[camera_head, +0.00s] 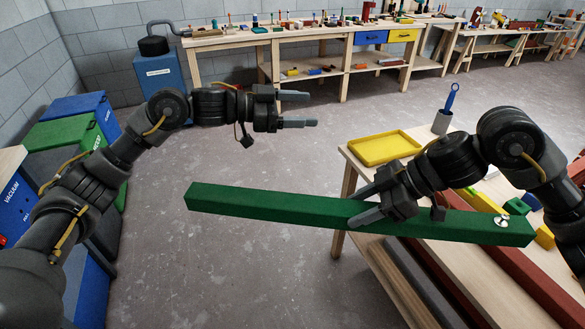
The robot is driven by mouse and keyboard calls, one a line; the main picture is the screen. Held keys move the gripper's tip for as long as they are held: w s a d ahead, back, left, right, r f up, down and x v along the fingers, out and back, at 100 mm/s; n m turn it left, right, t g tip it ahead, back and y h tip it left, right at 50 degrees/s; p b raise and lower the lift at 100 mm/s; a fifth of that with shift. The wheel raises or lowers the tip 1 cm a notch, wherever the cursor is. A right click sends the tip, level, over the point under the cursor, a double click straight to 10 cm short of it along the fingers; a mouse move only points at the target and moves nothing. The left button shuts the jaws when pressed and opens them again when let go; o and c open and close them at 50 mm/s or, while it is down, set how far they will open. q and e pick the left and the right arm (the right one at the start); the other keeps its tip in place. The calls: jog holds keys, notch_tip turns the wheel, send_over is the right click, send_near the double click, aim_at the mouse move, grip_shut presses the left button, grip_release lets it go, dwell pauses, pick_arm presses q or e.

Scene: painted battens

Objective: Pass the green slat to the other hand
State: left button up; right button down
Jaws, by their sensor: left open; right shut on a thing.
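The green slat (270,204) is a long square-sided batten, held almost level in the air. Its left end reaches out over the open floor and its right end is above the near table. My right gripper (362,204) is shut on the slat a little right of its middle. The gripper and wrist cover that part of the slat. My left gripper (307,110) is open and empty, its fingers pointing right. It is apart from the slat and appears above it in the picture.
The near table (395,268) at right carries a yellow tray (384,148), a grey cup (442,122) with a blue tool, a dark red batten (505,272) and small blocks. A long workbench (230,40) stands at the back. Coloured bins (80,128) stand at left. The middle floor is clear.

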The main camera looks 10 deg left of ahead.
pick_arm(q)
jog(key=s+d+f+m+g+y, duration=0.15)
jog(key=s+d+g, duration=0.25)
jog(key=s, duration=0.4)
jog(key=g+y, duration=0.2)
jog(key=y, duration=0.3)
send_near(335, 205)
jog(key=x, duration=1)
jog(key=shift+f, duration=0.15)
jog(key=c, duration=1.5)
grip_shut()
pick_arm(e)
jog(key=c, duration=0.6)
grip_release()
jog(key=shift+c, duration=0.2)
